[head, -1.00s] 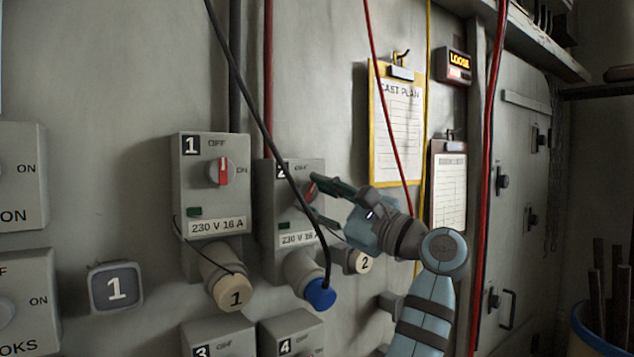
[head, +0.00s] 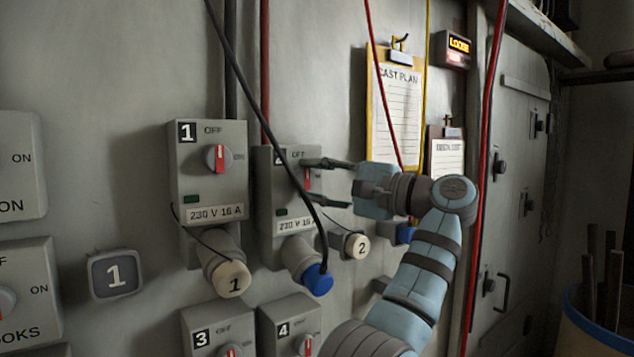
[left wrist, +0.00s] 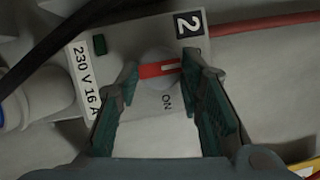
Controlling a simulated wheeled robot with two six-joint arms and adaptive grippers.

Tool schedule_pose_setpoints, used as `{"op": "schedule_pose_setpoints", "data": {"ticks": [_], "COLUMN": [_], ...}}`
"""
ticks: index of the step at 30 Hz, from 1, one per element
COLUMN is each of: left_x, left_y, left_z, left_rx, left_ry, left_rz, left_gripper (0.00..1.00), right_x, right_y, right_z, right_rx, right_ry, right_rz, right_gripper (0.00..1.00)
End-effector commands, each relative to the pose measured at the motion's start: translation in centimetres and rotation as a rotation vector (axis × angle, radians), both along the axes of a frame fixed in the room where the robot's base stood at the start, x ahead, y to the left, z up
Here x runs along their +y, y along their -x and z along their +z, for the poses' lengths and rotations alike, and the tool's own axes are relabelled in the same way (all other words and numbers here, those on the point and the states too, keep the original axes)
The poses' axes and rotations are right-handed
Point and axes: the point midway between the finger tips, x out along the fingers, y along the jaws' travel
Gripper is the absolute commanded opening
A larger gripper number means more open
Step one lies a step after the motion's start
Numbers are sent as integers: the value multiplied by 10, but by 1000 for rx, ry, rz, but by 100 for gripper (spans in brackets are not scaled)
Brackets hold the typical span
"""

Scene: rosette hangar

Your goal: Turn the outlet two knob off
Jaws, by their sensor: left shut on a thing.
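The outlet two box (head: 275,205) is a grey wall unit with a "2" label, a green window and a 230 V 16 A plate. Its red-barred knob (head: 306,180) also shows in the left wrist view (left wrist: 158,70). The bar stands upright along the box, its white mark towards the "2" end where OFF is; ON is to the side. My left gripper (head: 330,183) reaches in from the right and is shut on the knob, with one finger at each end of the bar (left wrist: 162,78). The far finger partly covers the OFF lettering. My right gripper is not in view.
A black cable (head: 262,125) hangs in front of outlet two, whose socket holds a blue plug (head: 318,281). Outlet one (head: 207,170) stands close on the left, outlets three (head: 205,325) and four (head: 290,318) below. Clipboards (head: 397,110) and red cables hang to the right.

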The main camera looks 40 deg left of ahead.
Motion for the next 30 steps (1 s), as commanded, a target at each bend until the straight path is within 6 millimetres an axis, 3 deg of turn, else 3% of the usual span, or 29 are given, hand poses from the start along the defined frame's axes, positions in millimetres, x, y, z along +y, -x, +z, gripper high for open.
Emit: {"op": "schedule_pose_setpoints", "data": {"ticks": [11,12,15,30], "left_x": [0,0,0,0], "left_y": [0,0,0,0], "left_z": [1,1,1,0], "left_rx": [-7,-7,-6,2], "left_ry": [0,0,0,-2], "left_rz": [-1,-1,0,0], "left_gripper": [6,37,53,54], "right_x": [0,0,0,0], "right_y": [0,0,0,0], "right_z": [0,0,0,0], "right_rx": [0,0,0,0], "right_ry": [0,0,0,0], "right_rz": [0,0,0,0], "right_gripper": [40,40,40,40]}}
